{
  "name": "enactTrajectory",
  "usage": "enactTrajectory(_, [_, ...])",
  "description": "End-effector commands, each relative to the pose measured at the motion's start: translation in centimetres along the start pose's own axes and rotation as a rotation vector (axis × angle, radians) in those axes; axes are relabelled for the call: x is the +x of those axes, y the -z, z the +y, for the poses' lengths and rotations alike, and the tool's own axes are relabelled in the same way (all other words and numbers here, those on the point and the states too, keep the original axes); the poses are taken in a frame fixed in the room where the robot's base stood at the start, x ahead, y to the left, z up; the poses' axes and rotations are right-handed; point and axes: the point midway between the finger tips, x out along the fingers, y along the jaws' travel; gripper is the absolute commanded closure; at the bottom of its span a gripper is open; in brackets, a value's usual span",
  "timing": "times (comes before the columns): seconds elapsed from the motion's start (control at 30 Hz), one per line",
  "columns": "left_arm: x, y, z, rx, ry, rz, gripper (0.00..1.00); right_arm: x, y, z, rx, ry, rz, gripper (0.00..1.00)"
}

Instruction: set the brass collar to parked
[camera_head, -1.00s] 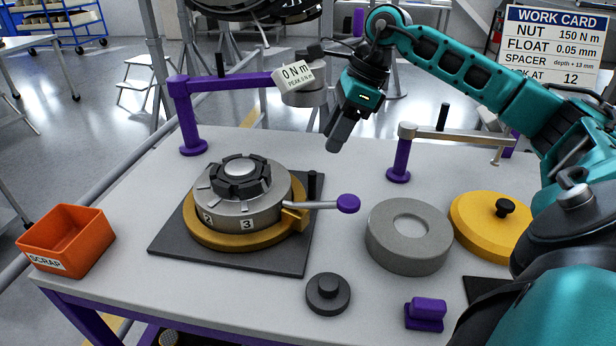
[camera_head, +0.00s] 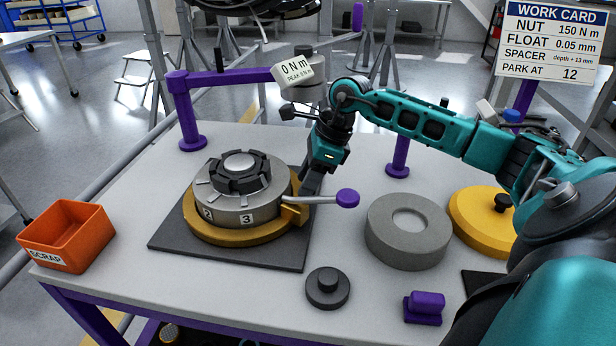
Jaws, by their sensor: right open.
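The brass collar (camera_head: 238,237) is a yellow ring around the base of the grey numbered drum (camera_head: 233,208), whose visible faces read 2 and 3. A lever (camera_head: 315,200) with a purple knob (camera_head: 348,198) sticks out from the collar to the right. The drum and collar sit on a dark square plate (camera_head: 172,244). My right gripper (camera_head: 306,192) is open, pointing down just behind the lever near the collar's right side. Its fingertips are partly hidden, and I cannot tell whether they touch the lever. My left gripper is not in view. The work card (camera_head: 553,42) reads "PARK AT 12".
A purple arm with a gauge (camera_head: 293,70) reading 0 N m stands behind the drum. An orange scrap bin (camera_head: 68,238) is at left. A grey ring (camera_head: 408,232), yellow lid (camera_head: 482,222), dark knobbed disc (camera_head: 327,289) and purple block (camera_head: 424,308) lie to the right and front.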

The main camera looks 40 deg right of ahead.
Motion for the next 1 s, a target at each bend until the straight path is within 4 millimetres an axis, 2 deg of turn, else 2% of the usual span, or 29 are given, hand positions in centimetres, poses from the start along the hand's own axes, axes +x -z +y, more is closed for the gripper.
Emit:
enactTrajectory(0.1, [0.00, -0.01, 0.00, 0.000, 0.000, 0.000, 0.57, 0.00, 0.01, 0.01, 0.000, 0.000, 0.000, 0.58])
enactTrajectory(0.53, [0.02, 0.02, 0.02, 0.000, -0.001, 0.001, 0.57, -0.05, 0.00, 0.00, 0.000, 0.000, 0.000, 0.99])
enactTrajectory(1.0, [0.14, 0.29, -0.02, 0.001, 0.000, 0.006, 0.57, -0.07, -0.05, -0.01, 0.001, 0.001, 0.000, 1.00])
